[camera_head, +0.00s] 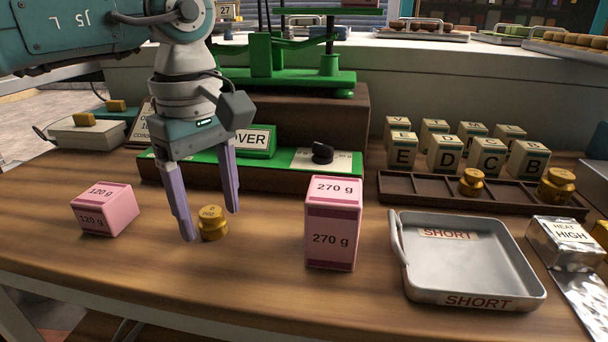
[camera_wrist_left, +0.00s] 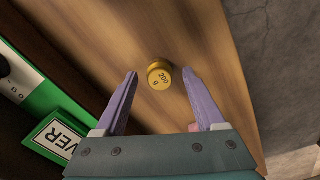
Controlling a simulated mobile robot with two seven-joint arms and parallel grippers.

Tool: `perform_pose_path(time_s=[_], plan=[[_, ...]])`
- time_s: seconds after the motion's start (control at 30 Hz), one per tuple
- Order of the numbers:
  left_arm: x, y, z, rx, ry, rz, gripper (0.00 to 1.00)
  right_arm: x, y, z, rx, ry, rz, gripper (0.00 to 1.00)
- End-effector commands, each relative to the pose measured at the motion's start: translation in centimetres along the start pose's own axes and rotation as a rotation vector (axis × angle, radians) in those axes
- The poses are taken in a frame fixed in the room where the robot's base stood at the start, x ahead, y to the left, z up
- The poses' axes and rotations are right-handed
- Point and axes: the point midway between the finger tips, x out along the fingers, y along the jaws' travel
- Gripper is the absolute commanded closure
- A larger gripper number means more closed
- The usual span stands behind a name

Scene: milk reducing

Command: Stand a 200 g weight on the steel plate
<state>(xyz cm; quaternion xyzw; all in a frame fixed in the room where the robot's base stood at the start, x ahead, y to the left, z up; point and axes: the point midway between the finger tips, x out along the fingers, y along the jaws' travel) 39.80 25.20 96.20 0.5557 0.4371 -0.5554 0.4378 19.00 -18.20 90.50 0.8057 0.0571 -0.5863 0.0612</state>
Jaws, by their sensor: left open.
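A small brass weight (camera_head: 213,224) stands on the wooden table; its top reads 200 g in the left wrist view (camera_wrist_left: 160,75). My left gripper (camera_head: 210,226) points down over it, open, one finger on each side. In the left wrist view the weight lies between the fingertips (camera_wrist_left: 160,72), with a gap on both sides. Two more brass weights, one smaller (camera_head: 472,182) and one larger (camera_head: 557,185), sit in the dark rack. I cannot tell for sure which surface is the steel plate; a grey metal tray (camera_head: 470,260) marked SHORT stands at the right. My right gripper does not show.
A pink 270 g box (camera_head: 333,225) stands right of the gripper, a pink 120 g box (camera_head: 104,209) left of it. Behind is a green scale base (camera_head: 290,165) with an OVER sign. Lettered blocks (camera_head: 445,155) stand behind the dark rack (camera_head: 425,188). Foil (camera_head: 565,245) lies far right.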

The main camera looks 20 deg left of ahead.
Motion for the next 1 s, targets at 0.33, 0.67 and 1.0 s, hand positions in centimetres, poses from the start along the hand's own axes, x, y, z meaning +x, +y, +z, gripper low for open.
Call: perform_pose_path(time_s=[0.33, 0.67, 1.0], plan=[[-1.6, 0.1, 0.0, 0.001, 0.0, 0.003, 0.28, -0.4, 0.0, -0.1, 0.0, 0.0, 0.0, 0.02], [-8.9, 0.1, 0.0, 0.001, 0.001, 0.004, 0.28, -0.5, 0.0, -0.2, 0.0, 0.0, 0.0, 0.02], [-10.5, -0.1, -0.1, -0.128, -0.001, -0.003, 0.23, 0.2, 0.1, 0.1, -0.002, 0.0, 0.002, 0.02]])
